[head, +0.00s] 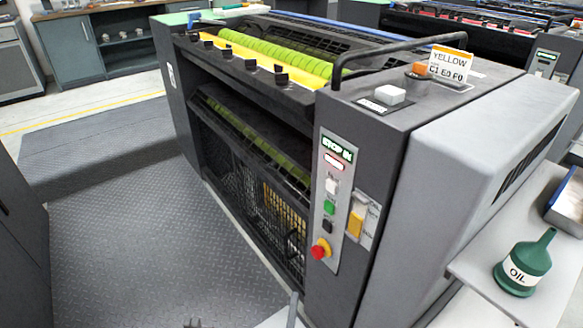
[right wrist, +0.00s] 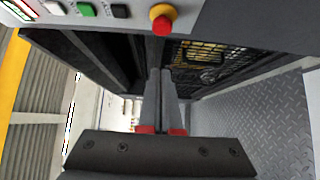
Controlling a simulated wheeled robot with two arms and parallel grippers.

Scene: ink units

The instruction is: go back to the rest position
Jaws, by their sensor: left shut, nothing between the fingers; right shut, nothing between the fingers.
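My right gripper (right wrist: 160,74) points away from the wrist in the right wrist view, its two grey fingers together and nothing between them. A grey finger of it also shows at the bottom edge of the head view (head: 293,308), in front of the press. Only a small dark tip of my left gripper (head: 192,323) shows at the bottom edge, over the tread-plate floor. It is shut, with nothing seen in it. The yellow press unit (head: 480,135) stands ahead, with its control panel (head: 332,200) and red stop button (head: 320,249). Neither gripper is seen touching it.
A side shelf (head: 475,268) at the right carries a green oil can (head: 523,265) and a blue-edged tray (head: 568,200). The tread-plate floor (head: 140,250) left of the press is open. A dark cabinet (head: 20,230) borders the left edge. A bench (head: 105,45) stands behind.

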